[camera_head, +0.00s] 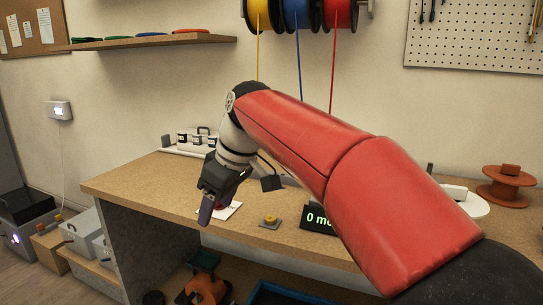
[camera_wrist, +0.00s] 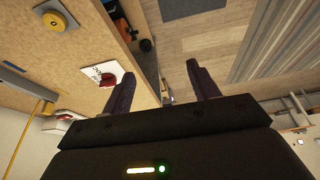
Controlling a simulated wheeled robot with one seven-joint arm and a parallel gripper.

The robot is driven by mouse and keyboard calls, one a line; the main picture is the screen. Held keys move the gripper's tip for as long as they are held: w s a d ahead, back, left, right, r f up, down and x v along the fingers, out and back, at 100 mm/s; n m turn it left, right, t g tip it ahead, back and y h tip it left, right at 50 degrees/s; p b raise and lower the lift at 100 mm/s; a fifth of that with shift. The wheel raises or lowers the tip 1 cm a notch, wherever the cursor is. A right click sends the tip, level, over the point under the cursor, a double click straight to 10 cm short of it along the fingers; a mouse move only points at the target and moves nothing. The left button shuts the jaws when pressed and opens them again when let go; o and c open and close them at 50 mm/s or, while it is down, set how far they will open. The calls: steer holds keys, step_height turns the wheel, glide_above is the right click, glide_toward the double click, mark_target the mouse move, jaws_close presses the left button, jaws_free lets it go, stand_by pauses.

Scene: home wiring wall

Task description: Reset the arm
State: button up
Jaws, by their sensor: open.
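My gripper (camera_head: 207,211) hangs at the end of my red and grey arm, in front of the wooden workbench's front edge and pointing down. In the wrist view my gripper (camera_wrist: 160,88) shows two dark fingers spread apart with nothing between them. The floor shows beyond the fingertips. The workbench (camera_head: 125,184) stands behind and beside the gripper. A white card with a red item (camera_wrist: 105,78) lies on the bench near the gripper; the card also shows in the head view (camera_head: 230,210), partly hidden by the gripper.
A yellow button on a grey base (camera_head: 270,221) and a dark display (camera_head: 318,218) sit on the bench. Yellow, blue and red wires hang from spools (camera_head: 297,14) above. An orange spool (camera_head: 508,184) stands at right, and a white-and-black device (camera_head: 190,141) at the back left.

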steer(key=s+d+f+m+t+h, duration=0.1)
steer(key=s+d+f+m, duration=0.25)
steer(key=d, duration=0.45)
steer(key=s+d+f+m+t+h, duration=0.1)
steer(key=s+d+f+m+t, duration=0.1)
steer(key=s+d+m, duration=0.45)
steer(key=s+d+f+m+h, duration=0.2)
steer(key=s+d+f+m, duration=0.1)
steer(key=s+d+f, duration=0.6)
steer(key=shift+d+f+t, duration=0.4)
steer(key=shift+d+f, duration=0.3)
steer(key=shift+d, duration=0.35)
